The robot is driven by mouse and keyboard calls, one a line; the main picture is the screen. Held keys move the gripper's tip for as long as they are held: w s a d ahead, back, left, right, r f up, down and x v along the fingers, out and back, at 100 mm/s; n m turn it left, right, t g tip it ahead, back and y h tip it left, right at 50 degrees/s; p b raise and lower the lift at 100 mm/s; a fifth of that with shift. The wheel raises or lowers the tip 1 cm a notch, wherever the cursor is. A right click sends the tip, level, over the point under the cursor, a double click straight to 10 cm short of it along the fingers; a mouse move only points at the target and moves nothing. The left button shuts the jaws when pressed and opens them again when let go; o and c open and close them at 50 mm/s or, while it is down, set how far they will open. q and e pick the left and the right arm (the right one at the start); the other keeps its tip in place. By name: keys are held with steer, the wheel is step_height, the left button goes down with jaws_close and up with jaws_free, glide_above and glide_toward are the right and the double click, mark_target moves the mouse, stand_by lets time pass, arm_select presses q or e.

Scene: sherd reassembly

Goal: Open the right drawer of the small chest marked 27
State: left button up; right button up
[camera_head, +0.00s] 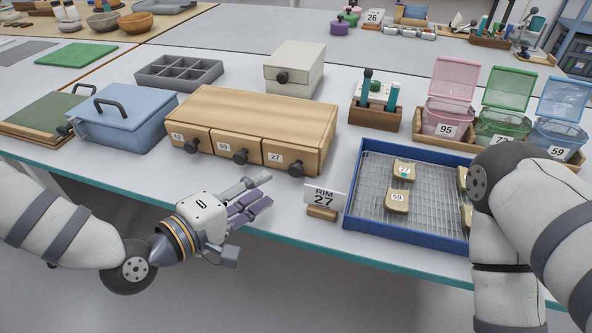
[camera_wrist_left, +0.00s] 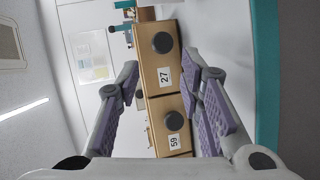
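The small wooden chest (camera_head: 255,110) stands on the table with three front drawers in a row, each with a dark round knob. The right drawer (camera_head: 283,158) is labelled 27 and looks shut, flush with its neighbours. Its knob (camera_head: 296,169) also shows in the left wrist view (camera_wrist_left: 162,43), above the 27 label (camera_wrist_left: 165,77). My left gripper (camera_head: 263,191) is in front of the chest near the table edge, fingers apart and empty. In the left wrist view its fingers (camera_wrist_left: 160,72) lie either side of the drawer front, apart from the knob. My right gripper is out of view.
A RIM 27 sign (camera_head: 324,197) stands right of my left gripper, beside a blue wire tray (camera_head: 352,190) holding sherds. A blue lidded box (camera_head: 122,115) is left of the chest. A pale box (camera_head: 295,66) stands behind it.

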mark_target(293, 172)
arm_select(q)
steer(key=x, duration=0.9)
steer(key=shift+d+f+b, duration=0.1)
steer(key=shift+f+b, duration=0.05)
steer(key=shift+b, duration=0.15)
steer(key=shift+c, duration=0.5)
jaws_close()
